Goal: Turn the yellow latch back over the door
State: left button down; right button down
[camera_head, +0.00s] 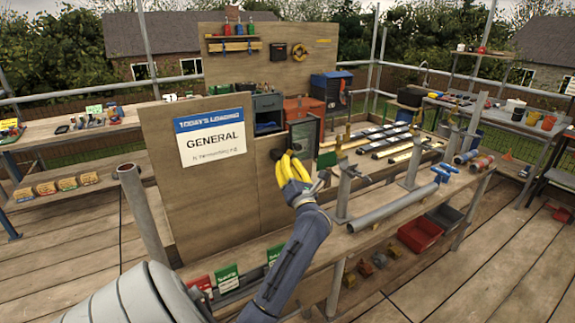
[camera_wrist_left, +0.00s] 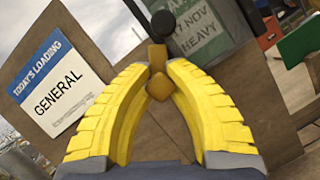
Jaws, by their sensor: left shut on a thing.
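My left gripper (camera_head: 287,160) has yellow ribbed fingers and is at the right part of the wooden board, in front of the small dark-framed door (camera_head: 306,133). In the left wrist view its fingertips (camera_wrist_left: 157,76) close on a mustard-yellow latch (camera_wrist_left: 157,56). A dark round knob (camera_wrist_left: 163,23) shows just above the latch. The door also shows in the wrist view as a dark-framed panel (camera_wrist_left: 205,32) with partly hidden lettering, "HEAVY" among it. In the head view the fingers hide the latch. My right gripper is not in view.
The wooden board (camera_head: 160,150) bears a "TODAY'S LOADING GENERAL" sign (camera_head: 211,137). A green panel (camera_head: 327,160) stands just right of the gripper.

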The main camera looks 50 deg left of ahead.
pick_arm(q)
jog(key=m+t+h, duration=0.1)
jog(key=m, duration=0.3)
jog(key=m+t+h, duration=0.1)
jog(key=m+h, duration=0.1)
jog(key=m, duration=0.2)
jog(key=shift+w+d+r, duration=0.1)
jog(key=shift+d, duration=0.05)
jog(key=shift+f+m+h, duration=0.1)
jog(key=shift+m+h, duration=0.45)
jog(key=shift+m, duration=0.8)
jog(key=shift+f+m+h, duration=0.1)
jog(key=shift+m+h, duration=0.45)
jog(key=shift+m, duration=0.8)
jog(key=c, duration=1.4)
grip_release()
jog(key=shift+w+d, duration=0.15)
jog(key=shift+c, duration=0.2)
jog(key=shift+o, duration=1.3)
jog(key=shift+a, duration=0.2)
